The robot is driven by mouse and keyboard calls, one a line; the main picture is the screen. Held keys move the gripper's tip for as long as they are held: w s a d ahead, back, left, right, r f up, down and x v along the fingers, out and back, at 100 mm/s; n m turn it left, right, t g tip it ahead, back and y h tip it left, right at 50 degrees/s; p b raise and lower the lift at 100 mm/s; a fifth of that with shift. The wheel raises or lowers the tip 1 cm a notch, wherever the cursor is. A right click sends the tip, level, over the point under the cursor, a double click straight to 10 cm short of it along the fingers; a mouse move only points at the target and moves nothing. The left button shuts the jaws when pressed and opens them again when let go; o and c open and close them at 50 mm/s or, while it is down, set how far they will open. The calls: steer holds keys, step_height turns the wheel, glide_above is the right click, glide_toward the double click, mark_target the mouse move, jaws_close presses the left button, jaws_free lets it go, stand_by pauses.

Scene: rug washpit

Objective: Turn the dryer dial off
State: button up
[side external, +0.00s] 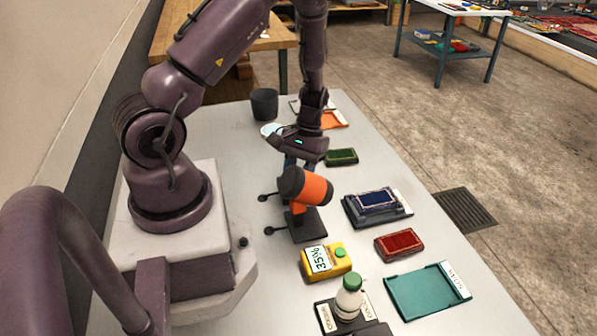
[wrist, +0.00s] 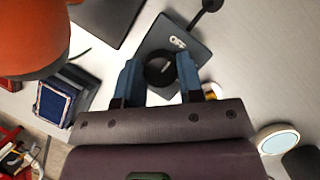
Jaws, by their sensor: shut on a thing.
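The orange and black dryer (side external: 315,188) stands on a dark base (side external: 308,226) in the side external view. Its orange body (wrist: 32,38) also fills the upper left of the wrist view. The round black dial (wrist: 160,72) sits at a dark plate (wrist: 186,40) marked "OFF". My gripper (wrist: 159,66) has its blue fingers on either side of the dial, shut on it. In the side external view my gripper (side external: 290,163) is low, just behind the dryer, and the dial is hidden there. I cannot tell which way the dial points.
Beside the dryer lie a green block (side external: 342,156), a blue framed piece (side external: 377,199), a red block (side external: 400,242) and a teal tray (side external: 418,294). A yellow carton (side external: 320,263) and a white bottle (side external: 348,301) stand in front. A dark cup (side external: 265,104) stands behind my gripper.

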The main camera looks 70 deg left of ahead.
stand_by(0.5)
steer(key=o, duration=0.9)
steer(key=v, duration=1.3)
steer(key=s+d+r+m+t+y, duration=0.1)
steer(key=s+d+r+m+t, duration=0.3)
steer(key=d+r, duration=0.5)
steer(key=s+d+r+m+t+y, duration=0.2)
steer(key=s+d+r+m+t, duration=0.2)
steer(key=d+r, duration=0.5)
steer(key=shift+s+d+r+m+t, duration=0.15)
steer(key=shift+r+m+t, duration=0.25)
steer(key=shift+r, duration=0.15)
